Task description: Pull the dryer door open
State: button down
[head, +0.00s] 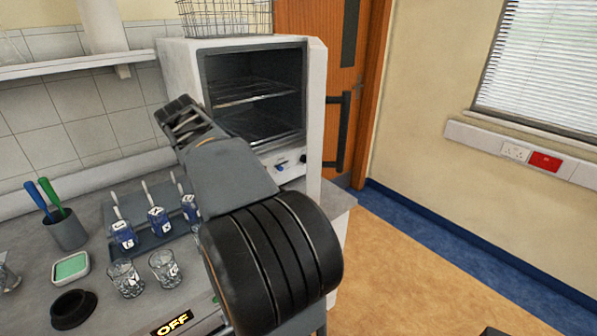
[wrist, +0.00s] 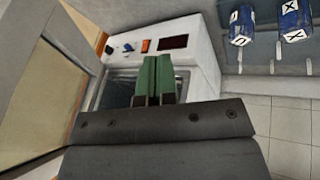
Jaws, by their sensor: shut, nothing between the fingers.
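The dryer (head: 178,62) is a white box at the back of the bench. Its front is uncovered, showing a dark inside with wire racks. The dryer door (head: 316,120) stands swung out at the right side, seen nearly edge-on, with a black bar handle (head: 343,130) on its outer face. In the wrist view the door (wrist: 75,32) appears at the left, with a see-through pane. My gripper (head: 178,118) is in front of the dryer's left side, apart from the handle. Its green fingers (wrist: 155,66) are together and empty, in front of the dryer opening.
A tray (head: 152,240) with blue labelled bottles stands on the bench left of my arm. Two glasses (head: 163,266), a cup with pens (head: 66,230), a green-filled dish (head: 70,267) and a black ring-shaped thing (head: 73,308) are nearby.

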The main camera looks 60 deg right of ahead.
jog(key=s+d+m+g+h+b, duration=0.25)
jog(key=d+m, duration=0.25)
jog(key=d, duration=1)
jog(key=s+d+f+g, duration=0.1)
jog(key=s+d+f, duration=0.4)
jog(key=d+f, duration=0.2)
jog(key=shift+d+y+p, duration=0.35)
jog(key=shift+d+p, duration=0.05)
jog(key=shift+d, duration=0.5)
jog(key=shift+s, duration=0.1)
